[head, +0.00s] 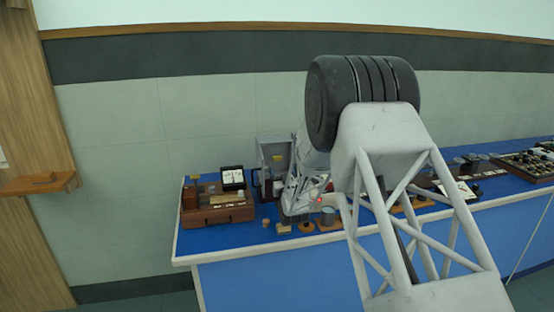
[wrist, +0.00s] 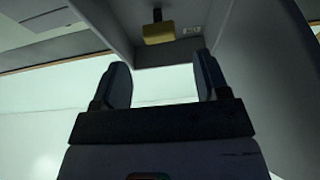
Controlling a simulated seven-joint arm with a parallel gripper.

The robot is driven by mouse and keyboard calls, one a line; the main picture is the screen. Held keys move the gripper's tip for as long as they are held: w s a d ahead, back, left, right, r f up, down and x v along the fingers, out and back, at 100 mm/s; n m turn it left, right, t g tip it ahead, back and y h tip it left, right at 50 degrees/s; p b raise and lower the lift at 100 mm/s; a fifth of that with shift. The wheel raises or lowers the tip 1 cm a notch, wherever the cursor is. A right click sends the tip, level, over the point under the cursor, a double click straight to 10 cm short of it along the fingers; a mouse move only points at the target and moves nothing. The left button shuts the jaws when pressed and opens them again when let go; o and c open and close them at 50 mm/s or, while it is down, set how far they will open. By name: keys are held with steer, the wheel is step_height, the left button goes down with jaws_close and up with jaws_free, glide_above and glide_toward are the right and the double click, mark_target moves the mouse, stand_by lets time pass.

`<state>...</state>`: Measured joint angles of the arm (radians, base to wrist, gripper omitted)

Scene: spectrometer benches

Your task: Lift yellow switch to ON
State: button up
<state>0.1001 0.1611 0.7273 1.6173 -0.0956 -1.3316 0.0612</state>
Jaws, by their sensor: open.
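In the wrist view, a yellow switch (wrist: 158,33) shows as a flat yellow block with a short dark stem. It is on a grey housing (wrist: 215,28), beside a small pale marking. My gripper (wrist: 161,62) is open and empty, its two dark fingers apart. The switch appears beyond the gap between the fingertips, and neither finger appears to touch it. In the head view, a grey cabinet (head: 272,146) stands at the back of the blue bench.
The blue bench (head: 235,243) carries a brown wooden case (head: 217,215) left of the cabinet and several small items along its front. A dark tray of parts (head: 535,166) lies at the far right. My arm crosses the middle of the head view.

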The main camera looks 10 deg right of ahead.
mark_target(277, 159)
steer(key=shift+w, duration=0.15)
steer(key=shift+x, duration=3.75)
steer(key=shift+r, duration=0.1)
steer(key=c, duration=0.9)
